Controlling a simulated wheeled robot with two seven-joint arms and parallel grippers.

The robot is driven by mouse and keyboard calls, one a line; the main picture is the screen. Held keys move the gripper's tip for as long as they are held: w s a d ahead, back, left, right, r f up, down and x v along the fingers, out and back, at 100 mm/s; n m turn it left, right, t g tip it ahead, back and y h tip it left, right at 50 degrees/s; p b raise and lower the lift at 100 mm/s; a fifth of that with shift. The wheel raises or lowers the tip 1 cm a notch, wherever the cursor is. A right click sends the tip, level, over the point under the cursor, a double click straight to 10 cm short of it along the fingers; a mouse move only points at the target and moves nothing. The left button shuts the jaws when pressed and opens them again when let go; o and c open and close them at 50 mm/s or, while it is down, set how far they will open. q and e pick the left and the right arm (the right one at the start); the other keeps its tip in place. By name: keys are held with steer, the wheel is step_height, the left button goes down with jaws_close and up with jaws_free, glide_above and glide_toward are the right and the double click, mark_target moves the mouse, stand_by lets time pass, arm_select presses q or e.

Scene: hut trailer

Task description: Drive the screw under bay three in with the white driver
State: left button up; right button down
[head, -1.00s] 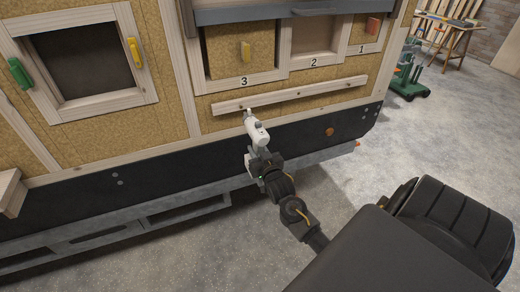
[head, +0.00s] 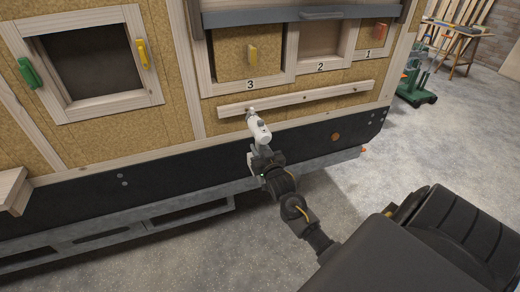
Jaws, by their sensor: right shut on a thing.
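The white driver (head: 258,130) is held in my right gripper (head: 262,158), nose up toward the wooden rail (head: 297,99) below the bays. Its tip meets the rail's left part, under bay three (head: 233,58), which is marked 3. The screw there is hidden by the driver's nose, so I cannot tell how deep it sits. My right gripper is shut on the driver's handle, low in front of the dark skirt of the hut. My left gripper is not in view.
Bay two (head: 320,40) is an open recess; bay one (head: 374,36) has a red-orange handle. A grey shutter (head: 320,14) hangs above the bays. A small wooden ledge (head: 12,188) juts out at the left. A green machine (head: 416,90) stands at the right. The floor is clear between.

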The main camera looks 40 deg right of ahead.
steer(key=shift+w+d+r, duration=0.1)
steer(key=shift+w+r, duration=0.05)
steer(key=shift+w, duration=0.05)
steer(key=shift+w+d, duration=0.1)
steer(key=shift+w, duration=0.3)
steer(key=shift+w+d+r, duration=0.1)
steer(key=shift+w+d, duration=0.05)
steer(key=shift+w, duration=0.25)
stand_by(1.1)
steer(key=shift+w+d, duration=0.1)
steer(key=shift+w, duration=0.1)
stand_by(0.8)
stand_by(0.6)
